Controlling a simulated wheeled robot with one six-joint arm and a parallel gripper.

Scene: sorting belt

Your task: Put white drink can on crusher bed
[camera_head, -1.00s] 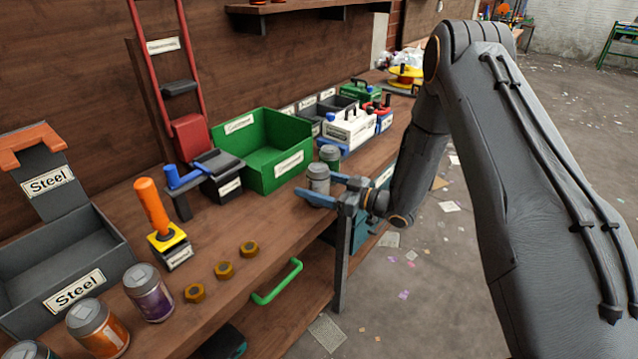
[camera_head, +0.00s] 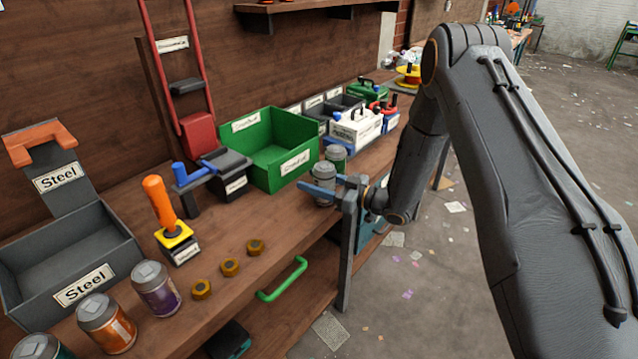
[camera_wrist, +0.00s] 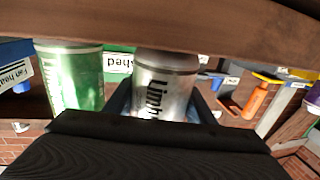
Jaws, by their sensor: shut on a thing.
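The white drink can (camera_head: 324,179), pale silver-white with a grey lid, stands on the workbench near its front edge. My gripper (camera_head: 322,186) is shut on it, with its blue fingers on either side. In the wrist view the can (camera_wrist: 163,88) shows dark lettering between the fingers, and the picture is upside down. A green can (camera_head: 337,155) stands just behind it, and shows beside it in the wrist view (camera_wrist: 70,78). A red-framed device (camera_head: 194,135) stands at the wall to the left; I cannot make out which part is the crusher bed.
A green bin (camera_head: 297,170) is close left of my gripper. A grey steel bin (camera_head: 110,267) stands at far left.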

